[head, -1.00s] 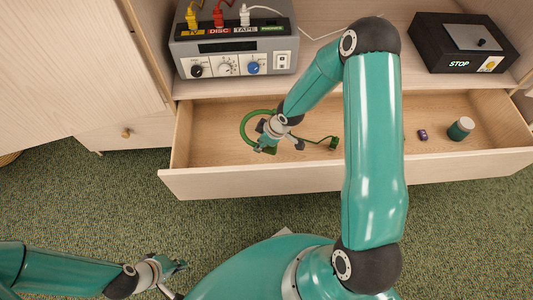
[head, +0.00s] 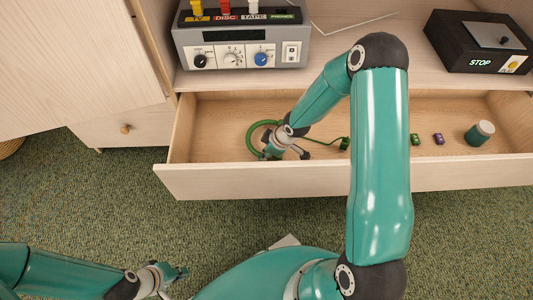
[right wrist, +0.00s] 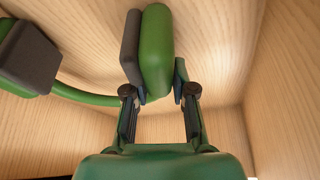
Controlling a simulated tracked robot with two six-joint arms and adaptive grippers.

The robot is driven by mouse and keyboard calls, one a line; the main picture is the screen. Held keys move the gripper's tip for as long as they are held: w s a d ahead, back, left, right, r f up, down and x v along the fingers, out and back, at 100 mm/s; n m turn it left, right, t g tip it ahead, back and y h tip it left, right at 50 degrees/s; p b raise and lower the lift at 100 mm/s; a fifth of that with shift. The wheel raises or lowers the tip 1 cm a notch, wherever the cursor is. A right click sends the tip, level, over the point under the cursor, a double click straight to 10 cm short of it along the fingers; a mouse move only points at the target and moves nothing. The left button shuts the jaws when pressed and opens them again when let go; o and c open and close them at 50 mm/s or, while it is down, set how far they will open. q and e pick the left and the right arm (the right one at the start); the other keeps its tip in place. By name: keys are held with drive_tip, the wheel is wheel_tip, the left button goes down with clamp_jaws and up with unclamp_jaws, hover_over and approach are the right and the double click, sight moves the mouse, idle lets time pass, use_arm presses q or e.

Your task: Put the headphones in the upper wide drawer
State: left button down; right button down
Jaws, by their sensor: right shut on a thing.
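The green headphones (head: 250,139) are inside the open wide drawer (head: 345,180), toward its left end. The right wrist view shows a green earcup with a dark pad (right wrist: 156,52) between my fingers, and the green band runs left to the other dark-padded cup (right wrist: 25,55). My right gripper (head: 277,155) reaches down into the drawer and is shut on the headphones (right wrist: 160,95). Whether they touch the drawer floor is unclear. My left gripper (head: 178,280) is open and empty over the carpet at lower left.
In the drawer's right part lie a green small block (head: 415,139), a purple one (head: 438,139) and a dark-green jar (head: 480,133). Above stand a grey switch box (head: 240,47) and a black STOP box (head: 478,42). A cabinet door (head: 70,60) fills the upper left.

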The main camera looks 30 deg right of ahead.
drive_tip(key=c, duration=1.4)
unclamp_jaws()
drive_tip(key=shift+f, duration=0.15)
drive_tip(key=o, duration=0.4)
drive_tip(key=shift+o, duration=0.2)
drive_tip(key=p+v, duration=1)
drive_tip(key=v, duration=0.2)
drive_tip(key=shift+a+r+p, duration=0.1)
drive_tip(key=shift+r+p, duration=0.15)
drive_tip(key=shift+p, duration=0.05)
